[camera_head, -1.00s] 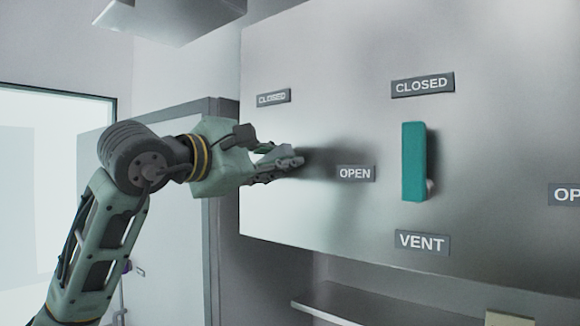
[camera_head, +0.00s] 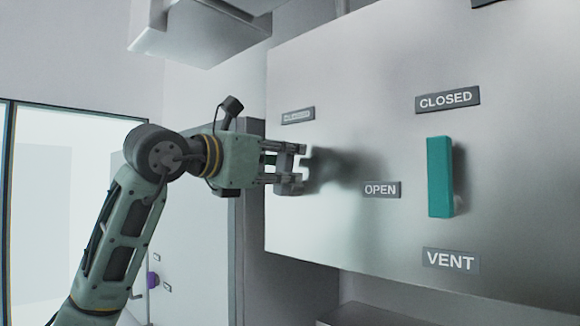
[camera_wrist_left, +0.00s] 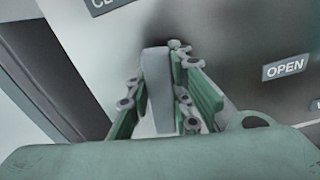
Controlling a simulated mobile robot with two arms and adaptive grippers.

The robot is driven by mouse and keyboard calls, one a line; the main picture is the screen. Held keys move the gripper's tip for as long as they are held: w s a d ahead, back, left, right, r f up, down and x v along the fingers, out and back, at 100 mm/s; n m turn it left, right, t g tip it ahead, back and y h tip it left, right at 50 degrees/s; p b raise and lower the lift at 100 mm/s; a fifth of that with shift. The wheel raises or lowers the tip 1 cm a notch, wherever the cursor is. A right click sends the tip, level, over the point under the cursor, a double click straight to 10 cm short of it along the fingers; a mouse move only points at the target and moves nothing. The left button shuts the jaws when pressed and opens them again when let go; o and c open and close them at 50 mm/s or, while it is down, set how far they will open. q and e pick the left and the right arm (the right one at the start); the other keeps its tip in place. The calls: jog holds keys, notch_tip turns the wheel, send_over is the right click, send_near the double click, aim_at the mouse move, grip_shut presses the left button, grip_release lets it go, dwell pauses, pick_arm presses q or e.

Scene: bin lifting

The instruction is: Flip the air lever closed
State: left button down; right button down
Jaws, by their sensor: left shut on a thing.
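The air lever (camera_wrist_left: 158,92) appears to be the plain grey bar in the left wrist view, standing between the fingers of my left gripper (camera_wrist_left: 162,78). The fingers lie along both its sides and are shut on it. In the head view my left gripper (camera_head: 292,168) is at the left part of the metal panel, and the lever there is mostly hidden by the fingers. A CLOSED label (camera_head: 298,116) is above the gripper and an OPEN label (camera_head: 380,190) is to its right. My right gripper is not in view.
The metal panel (camera_head: 350,80) also carries a teal lever (camera_head: 440,178), upright between another CLOSED label (camera_head: 447,99) and a VENT label (camera_head: 451,260). A metal box (camera_head: 195,35) hangs at upper left.

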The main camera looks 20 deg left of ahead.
pick_arm(q)
jog(key=shift+w+a+n, duration=0.2)
jog(key=shift+a+n, duration=0.25)
jog(key=shift+n, duration=0.65)
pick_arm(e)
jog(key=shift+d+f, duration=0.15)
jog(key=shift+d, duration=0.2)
pick_arm(q)
jog(key=c, duration=1.6)
grip_release()
jog(key=shift+a, duration=0.1)
jog(key=shift+o, duration=0.2)
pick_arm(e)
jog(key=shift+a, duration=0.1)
pick_arm(q)
jog(key=v, duration=1.2)
